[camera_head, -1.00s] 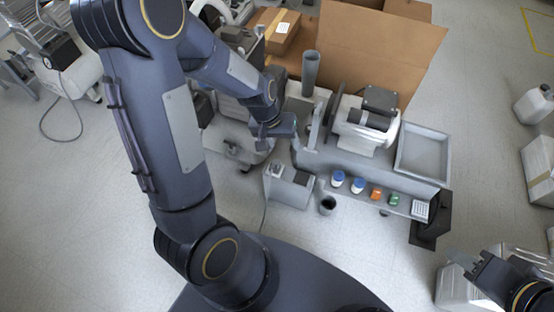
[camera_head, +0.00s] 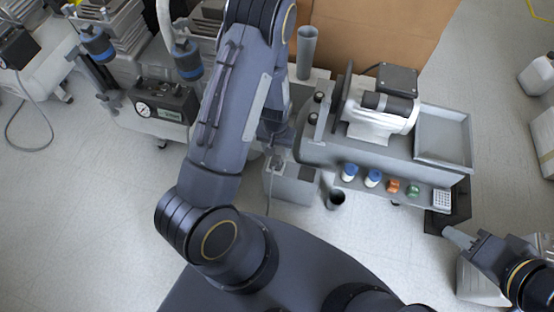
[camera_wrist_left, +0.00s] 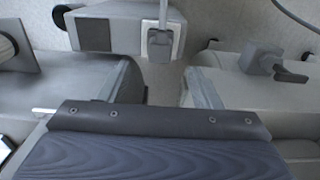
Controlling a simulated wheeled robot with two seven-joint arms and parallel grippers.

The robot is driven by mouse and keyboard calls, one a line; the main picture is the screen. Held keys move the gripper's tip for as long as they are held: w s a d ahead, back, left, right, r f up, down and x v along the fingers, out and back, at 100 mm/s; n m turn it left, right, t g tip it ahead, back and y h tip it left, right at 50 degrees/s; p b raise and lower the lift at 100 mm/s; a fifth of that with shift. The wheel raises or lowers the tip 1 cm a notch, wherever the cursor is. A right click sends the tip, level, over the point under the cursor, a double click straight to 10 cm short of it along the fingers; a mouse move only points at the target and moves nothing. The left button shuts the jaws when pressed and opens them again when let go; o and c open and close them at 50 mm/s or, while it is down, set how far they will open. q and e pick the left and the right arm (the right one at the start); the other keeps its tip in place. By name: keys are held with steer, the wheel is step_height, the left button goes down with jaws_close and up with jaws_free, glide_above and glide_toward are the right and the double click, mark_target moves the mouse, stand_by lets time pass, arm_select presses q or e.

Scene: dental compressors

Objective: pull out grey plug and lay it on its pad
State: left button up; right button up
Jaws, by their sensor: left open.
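The grey plug (camera_wrist_left: 160,42) sits upright in a light socket plate on a grey box (camera_wrist_left: 118,10), its cord running up out of the left wrist view. In the head view the plug (camera_head: 275,163) shows at the top left of the box (camera_head: 290,188). A dark square pad (camera_wrist_left: 93,35) lies on the box top beside the plug; it also shows in the head view (camera_head: 304,173). My left gripper (camera_wrist_left: 163,90) is open and empty, its fingertips short of the plug. My right gripper (camera_head: 458,238) is at the lower right, its jaw gap unclear.
A grey bench (camera_head: 350,152) with a polishing motor (camera_head: 380,115) and a tray (camera_head: 443,138) stands right of the box. Small coloured jars (camera_head: 373,178) line its front shelf. A dark cup (camera_head: 335,198) stands near the box. A pressure gauge unit (camera_head: 160,105) is at left.

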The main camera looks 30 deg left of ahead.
mark_target(276, 158)
arm_select(q)
step_height(276, 158, down, 9)
steer(key=b, duration=0.7)
steer(key=shift+c, duration=0.2)
stand_by(0.9)
steer(key=c, duration=1.2)
steer(key=shift+r+p, duration=2.25)
steer(key=shift+r, duration=0.8)
jaws_close()
